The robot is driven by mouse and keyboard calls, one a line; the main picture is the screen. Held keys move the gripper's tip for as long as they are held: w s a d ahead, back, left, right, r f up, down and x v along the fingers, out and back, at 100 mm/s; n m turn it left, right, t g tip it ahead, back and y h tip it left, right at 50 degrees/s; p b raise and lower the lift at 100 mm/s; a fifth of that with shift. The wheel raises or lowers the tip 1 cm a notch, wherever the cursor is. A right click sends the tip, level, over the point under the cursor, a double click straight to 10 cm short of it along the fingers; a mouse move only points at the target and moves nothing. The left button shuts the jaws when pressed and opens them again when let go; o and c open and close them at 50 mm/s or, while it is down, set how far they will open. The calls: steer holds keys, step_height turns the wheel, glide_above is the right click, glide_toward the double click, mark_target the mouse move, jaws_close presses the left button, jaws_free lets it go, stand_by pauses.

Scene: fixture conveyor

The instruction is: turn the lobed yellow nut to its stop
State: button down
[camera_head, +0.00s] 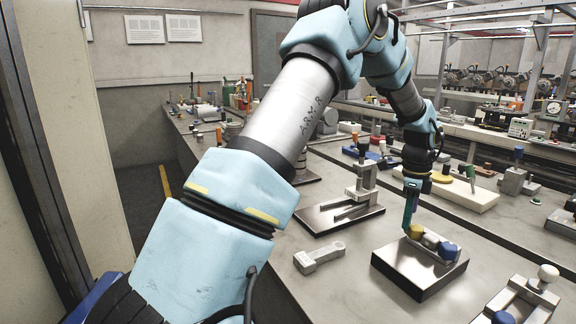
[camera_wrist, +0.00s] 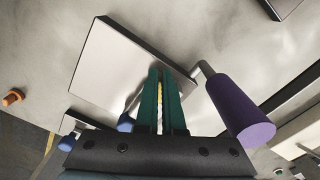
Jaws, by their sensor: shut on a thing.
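The lobed yellow nut (camera_head: 416,231) sits at the left end of a small grey fixture with a blue knob (camera_head: 449,251), on a dark-edged metal plate (camera_head: 400,270). My gripper (camera_head: 409,222) reaches down to the nut from above, its green fingers against it. In the wrist view my two green fingers (camera_wrist: 161,102) are close together, with a thin strip of the yellow nut (camera_wrist: 160,110) showing between them. They are shut on the nut. Most of the nut is hidden by the fingers in that view, so its turn angle cannot be told.
A grey wrench-like part (camera_head: 319,257) lies on the bench left of the plate. A clamp fixture (camera_head: 362,190) stands behind it, and another with a white knob (camera_head: 547,273) at the front right. In the wrist view a purple handle (camera_wrist: 238,108) stands close right of my fingers.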

steer(key=shift+w+d+p, duration=0.3)
steer(key=shift+d+p, duration=0.3)
steer(key=shift+p, duration=0.3)
stand_by(0.4)
steer(key=shift+w+a, duration=0.1)
steer(key=shift+w, duration=0.05)
step_height(320, 180, up, 6)
steer(key=p, duration=0.5)
steer(key=shift+w+a, duration=0.3)
